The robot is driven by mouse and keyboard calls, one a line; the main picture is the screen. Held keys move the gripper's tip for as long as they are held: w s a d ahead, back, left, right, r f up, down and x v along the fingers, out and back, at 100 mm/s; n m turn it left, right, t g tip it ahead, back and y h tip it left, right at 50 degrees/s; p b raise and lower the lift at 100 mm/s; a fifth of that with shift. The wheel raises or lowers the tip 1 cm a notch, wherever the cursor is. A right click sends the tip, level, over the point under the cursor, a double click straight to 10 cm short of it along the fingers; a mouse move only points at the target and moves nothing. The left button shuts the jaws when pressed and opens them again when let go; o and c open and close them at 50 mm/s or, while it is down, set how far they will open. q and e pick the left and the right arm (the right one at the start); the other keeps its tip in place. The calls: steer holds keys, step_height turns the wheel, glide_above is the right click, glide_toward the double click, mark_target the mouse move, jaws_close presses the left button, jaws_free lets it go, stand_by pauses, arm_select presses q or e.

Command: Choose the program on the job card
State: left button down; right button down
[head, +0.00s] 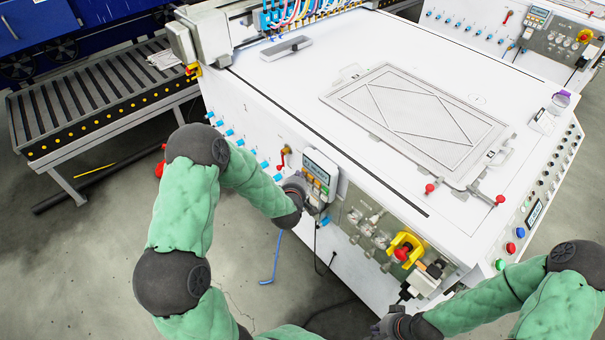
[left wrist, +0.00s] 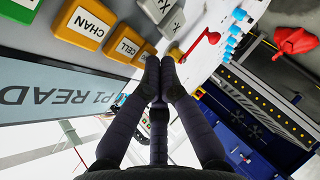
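The control panel (head: 320,174) is on the machine's front side, with a display and coloured keys. In the left wrist view its display (left wrist: 45,92) appears upside down and reads "P1 READ", partly cut off. Beside it are a yellow key marked "CHAN" (left wrist: 86,24), another marked "CELL" (left wrist: 126,47), and white keys (left wrist: 160,8). My left gripper (left wrist: 160,72) has its fingertips together and empty, close to the keys; contact cannot be told. In the head view its fingers are hidden by the wrist. My right gripper (head: 398,324) is at the bottom edge, its fingers unclear. No job card is clearly readable.
A red-handled valve (head: 284,158) and blue fittings (head: 240,142) lie left of the panel. Gauges (head: 368,222) and a yellow-red switch (head: 405,248) lie right. A framed plate (head: 420,115) lies on the white tabletop. A roller conveyor (head: 95,95) stands at left.

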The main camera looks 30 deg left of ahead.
stand_by(0.6)
arm_select(q)
steer(key=shift+s+a, duration=0.3)
steer(key=shift+s, duration=0.5)
steer(key=shift+s, duration=0.1)
steer(key=shift+s+a+b, duration=0.2)
steer(key=shift+s+a, duration=0.1)
steer(key=shift+s, duration=0.45)
steer(key=shift+s+a+b, duration=0.15)
steer(key=shift+s+a, duration=0.2)
steer(key=shift+s, duration=0.4)
steer(key=shift+s+a+b, duration=0.2)
steer(key=shift+s+a, duration=0.1)
steer(key=shift+s, duration=0.45)
steer(key=s+d+f+m+g+h+p, duration=0.1)
steer(key=s+d+f+m+g+h, duration=0.3)
steer(key=s+d, duration=0.7)
steer(key=s+d+f+m+g+h+p, duration=0.2)
steer(key=s+d+f+m+g+h, duration=0.2)
steer(key=s+d+f+m+g, duration=0.4)
steer(key=s+d+f+m, duration=0.3)
steer(key=d+f, duration=0.1)
steer(key=f, duration=0.1)
steer(key=shift+s+p, duration=0.2)
steer(key=shift+p, duration=0.1)
